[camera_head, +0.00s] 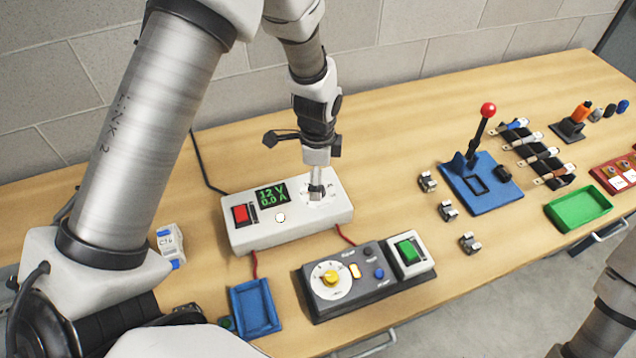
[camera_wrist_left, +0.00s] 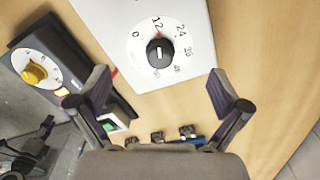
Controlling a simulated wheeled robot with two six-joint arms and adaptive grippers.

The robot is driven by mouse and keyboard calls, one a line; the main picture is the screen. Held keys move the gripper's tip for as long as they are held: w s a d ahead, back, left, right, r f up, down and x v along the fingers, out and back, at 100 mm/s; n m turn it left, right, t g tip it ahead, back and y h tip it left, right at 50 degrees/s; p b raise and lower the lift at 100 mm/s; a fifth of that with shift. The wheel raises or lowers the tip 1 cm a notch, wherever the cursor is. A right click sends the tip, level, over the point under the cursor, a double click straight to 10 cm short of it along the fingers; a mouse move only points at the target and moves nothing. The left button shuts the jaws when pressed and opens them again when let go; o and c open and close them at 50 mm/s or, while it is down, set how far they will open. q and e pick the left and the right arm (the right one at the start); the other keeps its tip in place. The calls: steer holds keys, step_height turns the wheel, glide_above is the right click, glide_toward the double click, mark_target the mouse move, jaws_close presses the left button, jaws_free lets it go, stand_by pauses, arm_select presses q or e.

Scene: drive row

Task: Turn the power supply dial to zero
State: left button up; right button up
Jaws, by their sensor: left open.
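The white power supply (camera_head: 290,222) stands on the wooden bench, with its green display (camera_head: 271,196) reading 12 V and 0.0 A. Its black dial (camera_wrist_left: 160,53) shows in the left wrist view, on a round scale marked 0, 12, 24, 36, 48. The dial's red mark sits by 12. My left gripper (camera_head: 317,188) is over the dial end of the supply and hides most of the dial in the head view. In the left wrist view its two fingers (camera_wrist_left: 162,98) are apart, with nothing between them. My right gripper is out of view.
A red rocker switch (camera_head: 241,214) is on the supply's left. A dark control box (camera_head: 352,290) with a yellow knob and green switch stands in front. A blue tray (camera_head: 254,308) is at front left. A blue lever base (camera_head: 483,190) stands to the right, past several small clips.

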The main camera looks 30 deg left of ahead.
arm_select(q)
steer(key=shift+f, duration=0.15)
steer(key=shift+w+f+b, duration=0.1)
steer(key=shift+f+b, duration=1.1)
steer(key=shift+f, duration=0.85)
steer(key=c, duration=0.9)
steer(key=shift+s+d+r, duration=0.1)
steer(key=shift+s+d, duration=0.05)
steer(key=shift+s, duration=0.05)
steer(key=c, duration=0.5)
